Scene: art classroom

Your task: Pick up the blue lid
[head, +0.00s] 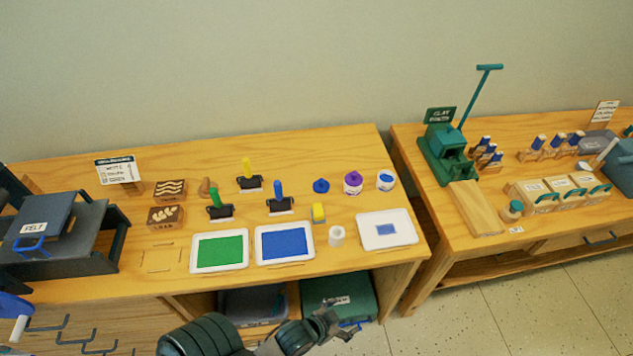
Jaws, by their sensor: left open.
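The blue lid (321,186) is a small round blue piece with a raised middle. It lies on the wooden table, left of a jar with a purple lid (353,183) and an open-looking white jar with blue inside (385,180). My left gripper (335,316) is open and empty, low in front of the table's front edge, well apart from the lid. My right gripper is not in view.
A gap separates the right table (470,225).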

